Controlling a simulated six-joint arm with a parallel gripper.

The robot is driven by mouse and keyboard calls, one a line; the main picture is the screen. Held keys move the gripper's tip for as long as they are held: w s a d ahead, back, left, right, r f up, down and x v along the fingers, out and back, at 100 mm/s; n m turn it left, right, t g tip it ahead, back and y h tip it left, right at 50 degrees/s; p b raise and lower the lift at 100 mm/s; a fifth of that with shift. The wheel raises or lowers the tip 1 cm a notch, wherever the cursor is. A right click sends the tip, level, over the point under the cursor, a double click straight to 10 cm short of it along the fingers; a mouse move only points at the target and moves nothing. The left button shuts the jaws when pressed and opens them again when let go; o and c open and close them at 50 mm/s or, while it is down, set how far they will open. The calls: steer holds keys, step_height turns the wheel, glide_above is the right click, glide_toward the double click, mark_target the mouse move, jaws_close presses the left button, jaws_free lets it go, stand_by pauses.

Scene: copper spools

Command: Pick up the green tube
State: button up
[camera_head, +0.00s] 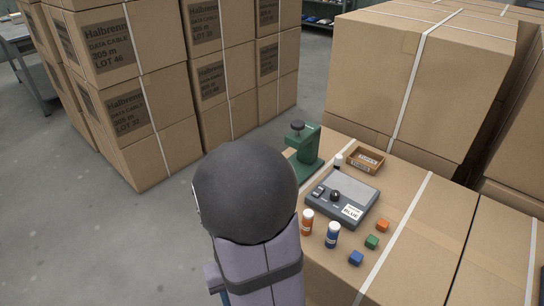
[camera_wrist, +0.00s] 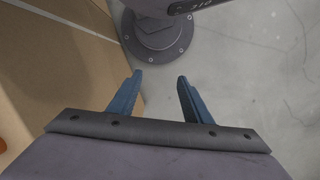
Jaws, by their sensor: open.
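I can make out no green tube in either view. In the head view, an orange tube (camera_head: 307,225) and a blue tube (camera_head: 332,237), both with white caps, stand upright side by side on the cardboard box top (camera_head: 435,220). A small dark tube or bottle with a pale top (camera_head: 338,161) stands farther back, its colour hard to tell. A green cube (camera_head: 371,242) lies to the right of the blue tube. My gripper (camera_wrist: 158,82) is open and empty in the wrist view, above the floor beside a cardboard box.
A grey device (camera_head: 343,202) with a black knob and a "BLUE" label sits behind the tubes. Around it are a green stand (camera_head: 305,153), a brown tray (camera_head: 366,159), an orange cube (camera_head: 383,225) and a blue cube (camera_head: 355,257). Tall carton stacks (camera_head: 125,85) rise behind.

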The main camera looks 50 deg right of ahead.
steer(key=s+d+r+m+p, duration=0.25)
steer(key=d+r+p, duration=0.95)
steer(key=r+p, duration=0.65)
steer(key=shift+w+d+f+m+t+h+p, duration=0.3)
steer(key=shift+w+d+t+h, duration=0.7)
steer(key=shift+w+d, duration=1.8)
steer(key=shift+w+d+f+m+t+h+p, duration=0.1)
steer(key=shift+w+d+f+t+h+p, duration=0.65)
steer(key=shift+w+d, duration=2)
steer(key=shift+w+d+m+t+h+p, duration=0.15)
steer(key=shift+w+d+t+h, duration=1.1)
steer(key=shift+w+d, duration=1.55)
steer(key=shift+w+a+t+y, duration=0.3)
steer(key=shift+w+a, duration=0.1)
steer(key=shift+w, duration=0.15)
steer(key=shift+f, duration=0.1)
steer(key=shift+d+p+x, duration=0.2)
steer(key=shift+p+x, duration=0.55)
steer(key=shift+x, duration=1.75)
steer(key=shift+s, duration=0.2)
